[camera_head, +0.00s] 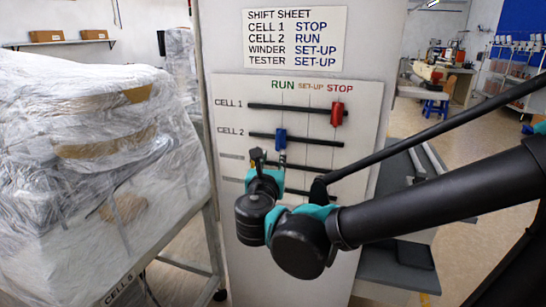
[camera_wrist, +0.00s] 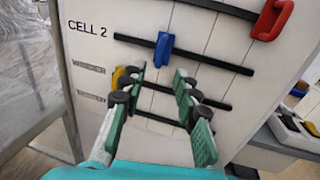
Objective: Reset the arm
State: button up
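My gripper (camera_wrist: 160,74) is open and empty in front of a white panel with slide rails. In the head view it (camera_head: 268,158) covers part of the lower rails. A red handle (camera_head: 337,113) sits on the CELL 1 rail under STOP; it also shows in the wrist view (camera_wrist: 271,20). A blue handle (camera_head: 281,139) sits on the CELL 2 rail under RUN, beyond the fingertips in the wrist view (camera_wrist: 164,50). A yellow handle (camera_wrist: 119,76) shows beside the left finger, left of the blue one, partly hidden. Any handle on the lowest rail is hidden.
A shift sheet (camera_head: 294,38) above lists CELL 1 STOP, CELL 2 RUN, WINDER and TESTER SET-UP. A plastic-wrapped machine (camera_head: 90,150) on a frame stands close on the left. A grey bench (camera_head: 385,265) stands right of the panel. Open floor (camera_head: 475,150) lies farther right.

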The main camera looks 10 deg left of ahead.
jog(key=w+d+f+m+g+h, duration=0.3)
jog(key=d+f+m, duration=0.5)
jog(key=d, duration=0.4)
jog(key=w+d+f+m+g+h, duration=0.35)
jog(key=d+f+m, duration=0.4)
jog(key=d, duration=0.35)
jog(key=s+d+f+m+g+y, duration=0.2)
jog(key=s+d+f+m, duration=0.4)
jog(key=m, duration=0.5)
jog(key=s+d+f+m+g+y, duration=0.2)
jog(key=s+d+f+m+g, duration=0.3)
jog(key=f+m, duration=0.3)
jog(key=s+d+m, duration=0.1)
jog(key=m, duration=0.1)
jog(key=shift+s+d+f+m, duration=0.2)
jog(key=shift+s+d+m, duration=0.1)
jog(key=shift+m, duration=0.05)
